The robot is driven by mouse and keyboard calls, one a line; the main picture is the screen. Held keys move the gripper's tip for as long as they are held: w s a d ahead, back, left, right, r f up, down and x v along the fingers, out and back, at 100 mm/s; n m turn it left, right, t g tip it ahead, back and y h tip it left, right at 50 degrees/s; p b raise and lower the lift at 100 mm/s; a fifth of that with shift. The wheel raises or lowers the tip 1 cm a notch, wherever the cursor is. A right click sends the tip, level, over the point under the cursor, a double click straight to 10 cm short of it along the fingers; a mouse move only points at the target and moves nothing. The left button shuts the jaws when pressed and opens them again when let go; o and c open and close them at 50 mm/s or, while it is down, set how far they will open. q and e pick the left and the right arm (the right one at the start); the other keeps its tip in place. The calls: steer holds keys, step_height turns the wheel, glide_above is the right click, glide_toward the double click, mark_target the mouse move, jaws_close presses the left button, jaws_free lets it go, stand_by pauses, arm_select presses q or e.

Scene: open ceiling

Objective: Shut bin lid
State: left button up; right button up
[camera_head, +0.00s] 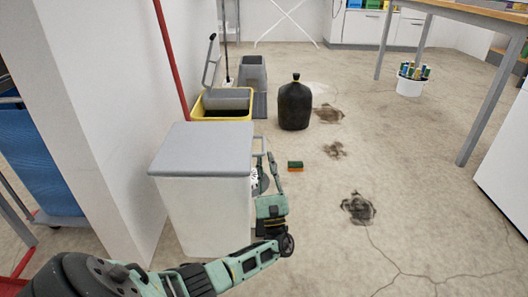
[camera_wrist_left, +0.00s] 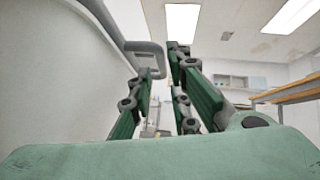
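The bin (camera_head: 205,210) is a white box at the lower left of the head view. Its grey lid (camera_head: 203,150) lies flat and level across the top, with no visible gap. My left gripper (camera_head: 267,157) is beside the bin's right side, its fingers pointing away from me, and looks open and empty. In the left wrist view, the green fingers of my left gripper (camera_wrist_left: 162,65) stand apart. My right gripper is not in view.
A yellow mop bucket (camera_head: 222,116) stands behind the bin, beside a white wall (camera_head: 100,100). A black bag (camera_head: 295,105) and a green-orange sponge (camera_head: 295,166) are on the floor to the right. A table (camera_head: 480,15) stands at the far right. The middle floor is mostly free.

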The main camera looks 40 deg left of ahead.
arm_select(q)
steer(key=v, duration=0.7)
steer(key=shift+s+d+f, duration=0.15)
steer(key=shift+f, duration=0.05)
